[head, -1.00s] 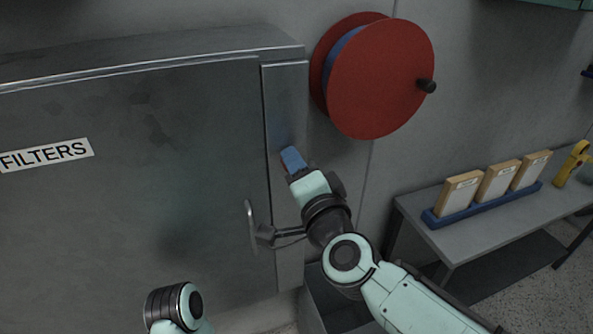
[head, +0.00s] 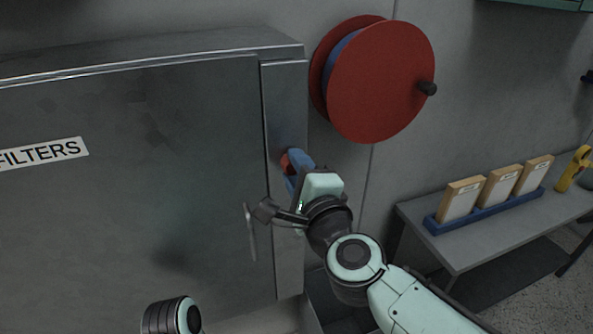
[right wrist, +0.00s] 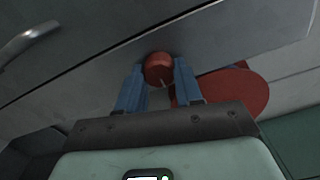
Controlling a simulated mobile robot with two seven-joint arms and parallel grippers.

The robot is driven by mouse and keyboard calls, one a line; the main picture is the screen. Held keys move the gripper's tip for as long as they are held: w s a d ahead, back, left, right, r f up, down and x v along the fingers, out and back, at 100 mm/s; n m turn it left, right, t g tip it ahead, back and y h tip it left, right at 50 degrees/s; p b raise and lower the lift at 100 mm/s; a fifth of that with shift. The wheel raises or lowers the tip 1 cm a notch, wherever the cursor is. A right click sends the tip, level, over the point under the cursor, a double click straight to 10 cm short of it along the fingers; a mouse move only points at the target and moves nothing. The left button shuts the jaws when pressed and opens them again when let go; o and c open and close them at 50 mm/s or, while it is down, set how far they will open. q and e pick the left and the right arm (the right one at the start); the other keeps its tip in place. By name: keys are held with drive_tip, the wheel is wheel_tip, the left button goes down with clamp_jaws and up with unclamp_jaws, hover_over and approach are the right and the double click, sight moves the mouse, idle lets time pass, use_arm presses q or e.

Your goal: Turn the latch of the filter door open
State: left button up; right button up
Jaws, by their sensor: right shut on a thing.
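The grey filter cabinet door (head: 130,210) fills the left of the head view and looks closed. Its latch, a round red knob (head: 285,163), sits on the narrow metal strip right of the door. My right gripper (head: 291,170) is at the latch, its blue fingers on either side of it. In the right wrist view the red knob (right wrist: 158,67) lies between the two fingertips of my right gripper (right wrist: 159,80), which is shut on it. Of my left arm only a wrist part shows at the bottom; its fingers are out of view.
A grey bar handle (head: 250,232) stands on the door below and left of the latch. A large red reel (head: 380,80) hangs on the wall at upper right. A bench (head: 440,250) at right holds a blue rack (head: 470,217) with wooden-framed panels and a yellow tool (head: 573,170).

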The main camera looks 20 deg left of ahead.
idle(0.4)
drive_tip(key=o, duration=1)
drive_tip(key=shift+o, duration=0.2)
drive_tip(key=shift+s, duration=0.1)
drive_tip(key=v, duration=1.3)
drive_tip(key=shift+d, duration=0.1)
